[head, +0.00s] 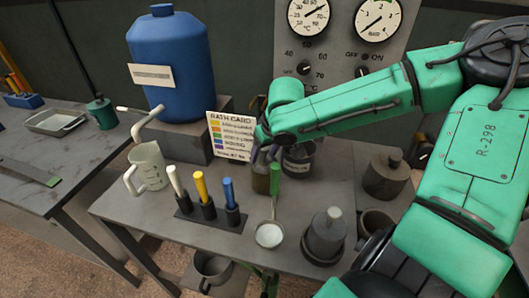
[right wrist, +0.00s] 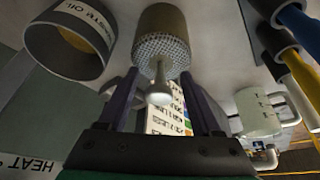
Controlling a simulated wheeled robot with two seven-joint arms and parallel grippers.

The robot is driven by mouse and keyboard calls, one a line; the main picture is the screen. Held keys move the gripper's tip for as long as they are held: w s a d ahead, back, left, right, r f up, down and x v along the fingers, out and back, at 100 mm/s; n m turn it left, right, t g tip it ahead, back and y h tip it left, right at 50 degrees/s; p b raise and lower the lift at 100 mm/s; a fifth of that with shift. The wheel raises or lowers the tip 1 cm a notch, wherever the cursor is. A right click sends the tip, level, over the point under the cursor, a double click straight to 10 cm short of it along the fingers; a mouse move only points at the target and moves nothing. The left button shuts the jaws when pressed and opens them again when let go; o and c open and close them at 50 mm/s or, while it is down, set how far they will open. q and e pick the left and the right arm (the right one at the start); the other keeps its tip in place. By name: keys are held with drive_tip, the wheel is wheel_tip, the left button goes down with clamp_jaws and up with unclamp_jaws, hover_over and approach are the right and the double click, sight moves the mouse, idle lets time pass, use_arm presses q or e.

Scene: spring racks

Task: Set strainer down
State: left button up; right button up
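The strainer is a small mesh cylinder with a thin stem and a rounded knob. It shows in the right wrist view (right wrist: 160,38), its knob pointing toward the camera. In the head view the strainer (head: 261,179) appears to stand upright on the grey table, partly hidden by my arm. My right gripper (head: 262,150) is over it. In the right wrist view my right gripper (right wrist: 160,100) is open, with a dark finger on each side of the knob and gaps between. My left gripper is not in view.
An oil pot (head: 299,161) stands close right of the strainer. A green-handled round-headed tool (head: 269,235) lies in front. A dark weight-like object (head: 324,236) stands front right.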

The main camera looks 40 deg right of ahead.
drive_tip(key=shift+r, duration=0.35)
drive_tip(key=p+v, duration=0.2)
drive_tip(key=v, duration=0.9)
drive_tip(key=shift+s+r, duration=0.2)
drive_tip(key=shift+r, duration=0.05)
